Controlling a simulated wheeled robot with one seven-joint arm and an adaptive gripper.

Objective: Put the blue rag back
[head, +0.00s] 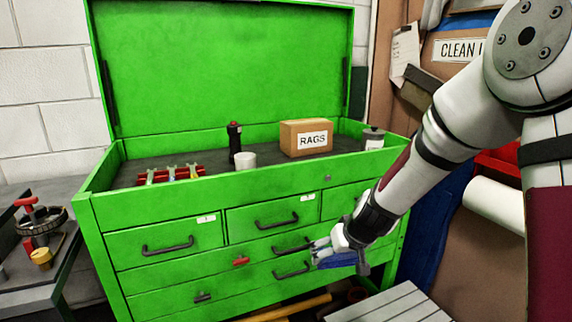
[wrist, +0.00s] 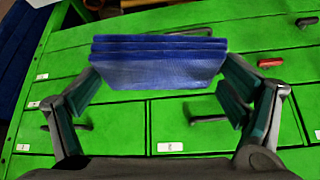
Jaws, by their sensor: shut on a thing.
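The blue rag (wrist: 158,68) is folded in layers and sits between the fingers of my gripper (wrist: 160,85) in the wrist view. My gripper is shut on it. In the head view my gripper (head: 325,255) is in front of the green tool chest's lower drawers, with the rag (head: 338,261) at its fingers. A cardboard box labelled RAGS (head: 306,138) stands in the open top tray of the green tool chest (head: 160,213). From here I cannot see into the box.
The chest lid (head: 220,65) is raised. In the top tray are a white cup (head: 245,160), a dark bottle (head: 234,138), a red rack (head: 170,175) and a grey canister (head: 373,138). A slatted surface (head: 395,305) lies low in front.

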